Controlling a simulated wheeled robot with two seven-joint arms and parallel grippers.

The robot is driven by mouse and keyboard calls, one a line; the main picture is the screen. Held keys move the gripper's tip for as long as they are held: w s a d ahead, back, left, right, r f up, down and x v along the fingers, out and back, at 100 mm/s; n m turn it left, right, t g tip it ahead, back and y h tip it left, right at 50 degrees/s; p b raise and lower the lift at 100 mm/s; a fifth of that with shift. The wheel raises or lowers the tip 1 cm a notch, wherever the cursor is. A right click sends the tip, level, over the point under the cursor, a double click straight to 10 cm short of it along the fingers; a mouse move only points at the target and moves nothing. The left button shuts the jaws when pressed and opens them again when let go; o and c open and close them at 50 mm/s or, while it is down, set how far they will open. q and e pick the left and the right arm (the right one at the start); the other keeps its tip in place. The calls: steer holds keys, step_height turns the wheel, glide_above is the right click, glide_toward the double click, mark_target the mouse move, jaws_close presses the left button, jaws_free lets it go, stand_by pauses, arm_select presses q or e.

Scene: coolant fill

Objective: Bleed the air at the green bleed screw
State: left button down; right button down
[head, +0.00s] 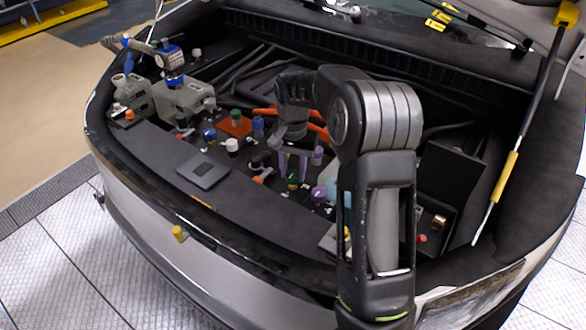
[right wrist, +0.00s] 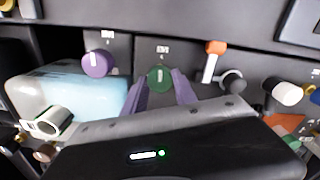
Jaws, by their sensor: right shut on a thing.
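The green bleed screw (right wrist: 160,77) is a round green knob with a pale mark, set in a dark panel under a small label. My right gripper (right wrist: 160,90) reaches it from the front. Its two purple fingers are closed on either side of the knob. In the head view the right gripper (head: 293,163) points down into the engine bay, and the green screw (head: 293,181) shows at its fingertips. My forearm covers part of the bay to the right. My left gripper is in neither view.
A purple knob (right wrist: 98,63) is left of the screw, and an orange-handled lever (right wrist: 212,62) is to its right. A translucent tank (right wrist: 70,92) stands at the left. A grey unit with a blue-collared hose (head: 184,98) sits at the bay's left. A flat dark plate (head: 203,171) lies on the front ledge.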

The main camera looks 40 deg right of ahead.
mark_target(293, 173)
steer(key=shift+m, duration=0.6)
steer(key=c, duration=1)
jaws_free()
step_height(293, 173, up, 8)
steer(key=shift+f, duration=0.1)
